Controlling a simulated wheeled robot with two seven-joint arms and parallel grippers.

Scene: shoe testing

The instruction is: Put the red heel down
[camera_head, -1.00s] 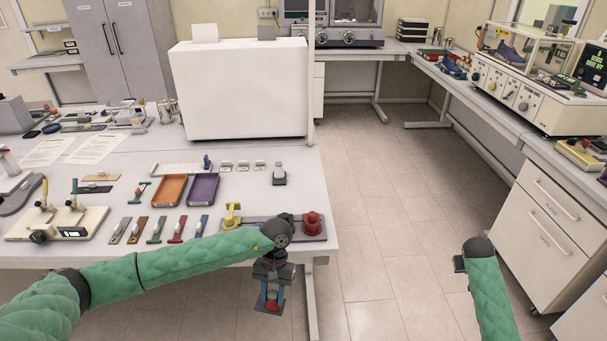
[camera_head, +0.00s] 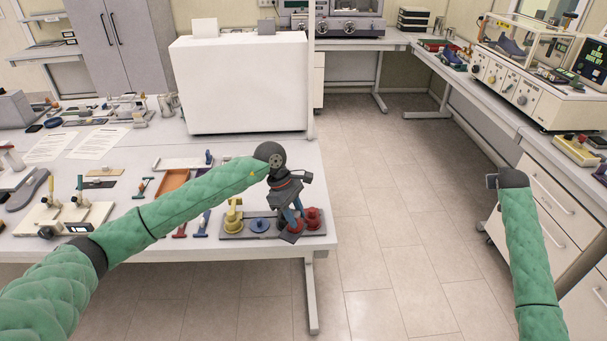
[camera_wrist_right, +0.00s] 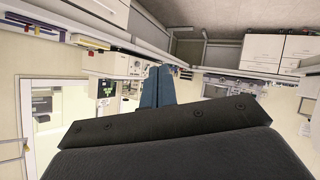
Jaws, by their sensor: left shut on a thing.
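My left gripper (camera_head: 293,216) is shut on the red heel (camera_head: 297,226), which is partly hidden by the blue fingers. A small dark square plate (camera_head: 290,238) shows just below the held heel. The gripper is at the right part of the dark grey holder (camera_head: 273,234), close beside another red piece (camera_head: 314,218). I cannot tell whether the held heel touches the holder. My right gripper (camera_head: 491,182) is over the floor aisle, away from the table. Its blue fingers (camera_wrist_right: 157,88) are together and empty in the right wrist view.
The holder also carries a yellow piece (camera_head: 233,216) and a low blue piece (camera_head: 259,225). An orange tray (camera_head: 172,182) and small tools lie to the left, partly behind my left arm. The table's front right edge is close to the holder. A white box (camera_head: 240,85) stands behind.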

